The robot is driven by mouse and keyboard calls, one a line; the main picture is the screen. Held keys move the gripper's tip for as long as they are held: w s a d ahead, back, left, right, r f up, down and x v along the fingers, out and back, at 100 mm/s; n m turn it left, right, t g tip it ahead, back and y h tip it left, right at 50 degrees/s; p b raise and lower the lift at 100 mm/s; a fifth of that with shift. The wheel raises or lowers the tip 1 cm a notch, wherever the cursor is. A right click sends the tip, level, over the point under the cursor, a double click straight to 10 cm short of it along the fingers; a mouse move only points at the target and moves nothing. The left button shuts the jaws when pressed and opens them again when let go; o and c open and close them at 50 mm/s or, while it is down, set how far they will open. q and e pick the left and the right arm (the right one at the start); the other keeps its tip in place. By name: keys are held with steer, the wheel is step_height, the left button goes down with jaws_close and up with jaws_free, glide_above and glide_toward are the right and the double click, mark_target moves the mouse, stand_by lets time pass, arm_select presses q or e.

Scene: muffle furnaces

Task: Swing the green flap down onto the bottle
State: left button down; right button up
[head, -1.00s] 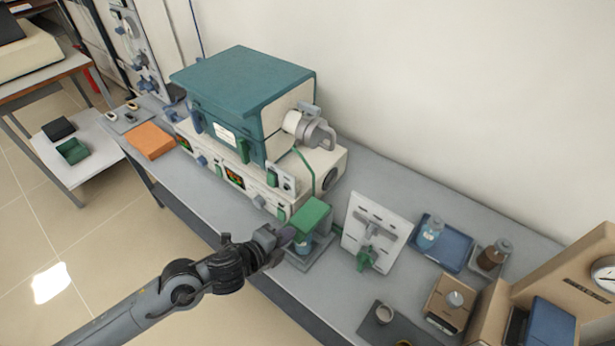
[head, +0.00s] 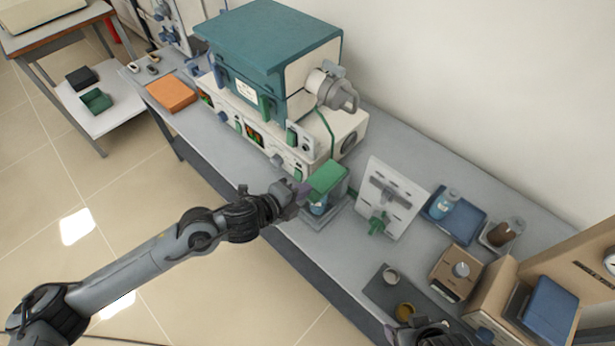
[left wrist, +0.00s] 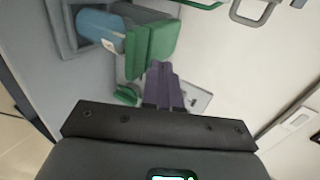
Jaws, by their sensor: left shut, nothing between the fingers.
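The green flap (head: 328,174) is on a small grey stand (head: 335,212) at the front edge of the bench. The blue bottle (head: 319,208) stands under it, partly hidden. The flap is above the bottle; I cannot tell if they touch. My left gripper (head: 303,191) is shut and empty, its fingertips close beside the flap. In the left wrist view, the purple fingers (left wrist: 163,90) are together just below the green flap (left wrist: 158,42), and the bottle (left wrist: 98,27) lies to its left. Part of my right arm's end (head: 420,334) shows at the bottom edge, its fingers unclear.
A teal-topped furnace (head: 268,45) stands behind, left of the stand. A white panel with a green clamp (head: 395,195) stands close on the right. Farther right are a blue tray (head: 438,208), a brown bottle (head: 506,232) and a box (head: 455,270). Open floor lies in front.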

arm_select(q)
steer(key=r+p+v, duration=0.1)
steer(key=p+v, duration=0.1)
steer(key=v, duration=0.9)
steer(key=shift+w+d+r, duration=0.3)
steer(key=shift+w+r, duration=0.1)
arm_select(e)
step_height(320, 180, up, 3)
steer(key=shift+a, duration=0.15)
